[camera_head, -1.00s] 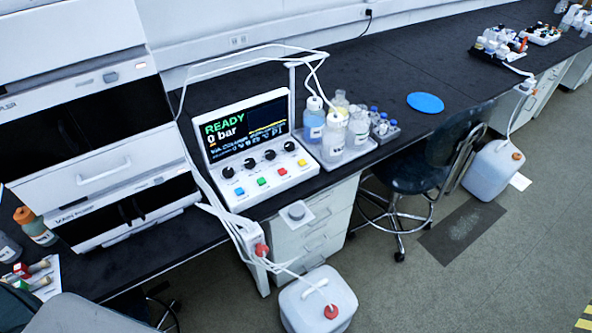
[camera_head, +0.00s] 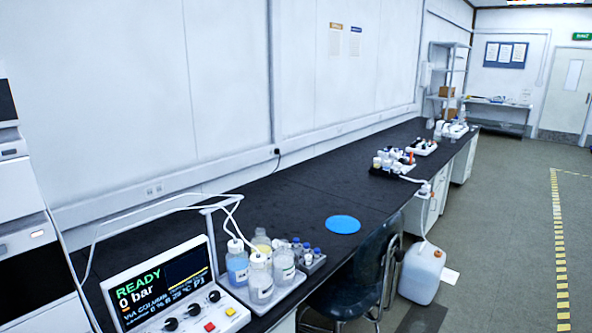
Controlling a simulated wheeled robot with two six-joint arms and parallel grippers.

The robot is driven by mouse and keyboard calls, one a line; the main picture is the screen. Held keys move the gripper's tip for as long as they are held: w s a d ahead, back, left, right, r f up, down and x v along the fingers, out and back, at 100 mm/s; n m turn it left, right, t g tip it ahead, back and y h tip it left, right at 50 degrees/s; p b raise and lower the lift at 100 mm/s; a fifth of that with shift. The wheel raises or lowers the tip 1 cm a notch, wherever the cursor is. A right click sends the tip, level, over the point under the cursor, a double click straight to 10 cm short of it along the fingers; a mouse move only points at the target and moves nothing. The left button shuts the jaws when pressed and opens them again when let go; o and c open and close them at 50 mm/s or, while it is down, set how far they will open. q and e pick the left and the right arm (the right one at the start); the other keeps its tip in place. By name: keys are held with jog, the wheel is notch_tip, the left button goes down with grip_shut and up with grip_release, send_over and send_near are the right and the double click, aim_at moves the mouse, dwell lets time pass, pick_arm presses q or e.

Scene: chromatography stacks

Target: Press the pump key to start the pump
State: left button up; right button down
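The pump control box (camera_head: 160,290) stands on the black bench at the lower left. Its screen (camera_head: 150,284) reads READY and 0 bar. Below the screen are several black knobs (camera_head: 193,309). A red key (camera_head: 209,326) and a yellow key (camera_head: 230,311) show at the bottom edge; the rest of the key row is cut off by the frame. I cannot tell which key is the pump key. Neither of my grippers is in view.
A tray (camera_head: 290,291) of bottles stands right of the box, with white tubing arching above. A blue disc (camera_head: 343,224) lies on the bench. A dark chair (camera_head: 365,270) and a white canister (camera_head: 422,272) stand along the bench front. The floor at right is clear.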

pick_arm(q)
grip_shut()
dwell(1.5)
